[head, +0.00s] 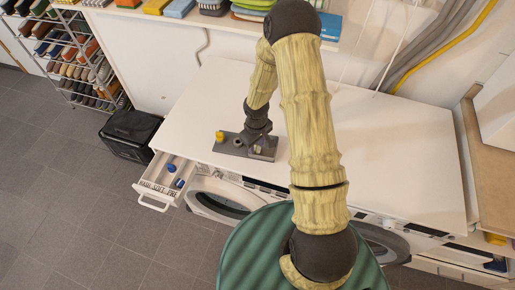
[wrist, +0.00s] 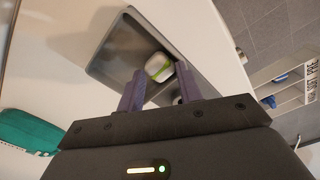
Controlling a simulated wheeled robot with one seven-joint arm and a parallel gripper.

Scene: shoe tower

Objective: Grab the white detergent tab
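The white detergent tab (wrist: 156,64), with a green edge, lies in a dark grey tray (wrist: 108,50) in the wrist view. My gripper (wrist: 159,72) is open. Its two purple fingers point at the tab, one on each side of it in the picture. I cannot tell whether either finger touches it. In the head view, my gripper (head: 257,141) is low over the right part of the grey tray (head: 231,146), which lies on the white worktop. There the tab is mostly hidden or too small to make out.
A small yellow object (head: 220,135) is at the tray's left end. An open white drawer (head: 157,188) with blue items juts out left of the washing machine (head: 222,196). A teal object (wrist: 28,130) lies at left in the wrist view. The worktop (head: 400,150) at right is clear.

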